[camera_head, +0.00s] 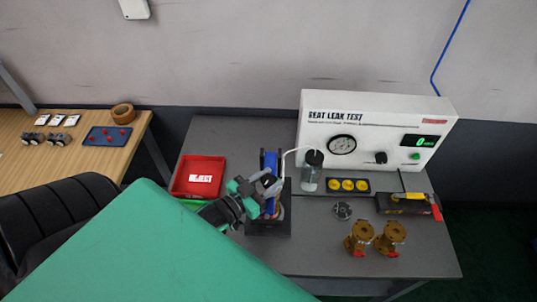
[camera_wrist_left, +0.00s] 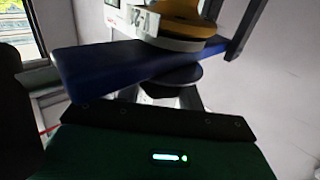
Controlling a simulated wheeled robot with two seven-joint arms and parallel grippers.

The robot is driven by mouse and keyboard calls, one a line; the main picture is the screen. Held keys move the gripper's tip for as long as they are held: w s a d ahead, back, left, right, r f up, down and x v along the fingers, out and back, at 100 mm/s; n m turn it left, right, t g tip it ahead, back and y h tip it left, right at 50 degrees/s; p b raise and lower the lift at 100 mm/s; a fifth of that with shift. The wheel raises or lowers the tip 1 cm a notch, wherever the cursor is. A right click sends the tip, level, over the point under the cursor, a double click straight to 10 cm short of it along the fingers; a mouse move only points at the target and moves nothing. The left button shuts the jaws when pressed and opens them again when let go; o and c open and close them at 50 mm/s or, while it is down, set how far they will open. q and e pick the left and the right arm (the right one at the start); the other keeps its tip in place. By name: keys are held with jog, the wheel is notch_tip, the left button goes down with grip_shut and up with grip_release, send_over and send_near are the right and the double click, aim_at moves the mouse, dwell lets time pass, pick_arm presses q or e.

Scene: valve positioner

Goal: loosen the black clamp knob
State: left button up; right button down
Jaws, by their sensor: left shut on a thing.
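In the head view a blue clamp frame (camera_head: 270,163) stands on a dark base (camera_head: 268,227) on the grey bench. My left gripper (camera_head: 268,188) is at the frame's near side, partly covering it. In the left wrist view a dark round knob (camera_wrist_left: 180,76) sits directly under the blue bar (camera_wrist_left: 110,65) of the clamp. The fingers of my left gripper (camera_wrist_left: 188,100) are shut at the knob, mostly hidden behind the wrist housing. A yellow, brass-like part (camera_wrist_left: 185,14) with a pale disc lies above the bar. The knob is hidden in the head view.
A red reject tray (camera_head: 199,177) lies left of the clamp. A clear cylinder with a black cap (camera_head: 312,172) stands close on its right. The white leak test box (camera_head: 375,132) is behind. Brass valves (camera_head: 375,237) stand at the right front.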

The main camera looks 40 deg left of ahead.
pick_arm(q)
jog(key=shift+n+y+p, duration=0.3)
jog(key=shift+n+y, duration=0.3)
jog(key=shift+y, duration=0.3)
jog(key=o, duration=1)
jog(key=shift+c, duration=0.2)
jog(key=shift+s+f+b, duration=0.15)
jog(key=shift+s+b, duration=0.15)
jog(key=shift+s, duration=0.25)
jog(key=s+a+b, duration=0.2)
jog(key=s+b, duration=0.2)
jog(key=s, duration=0.8)
jog(key=shift+s+r, duration=0.2)
jog(key=shift+s, duration=0.1)
jog(key=shift+f, duration=0.1)
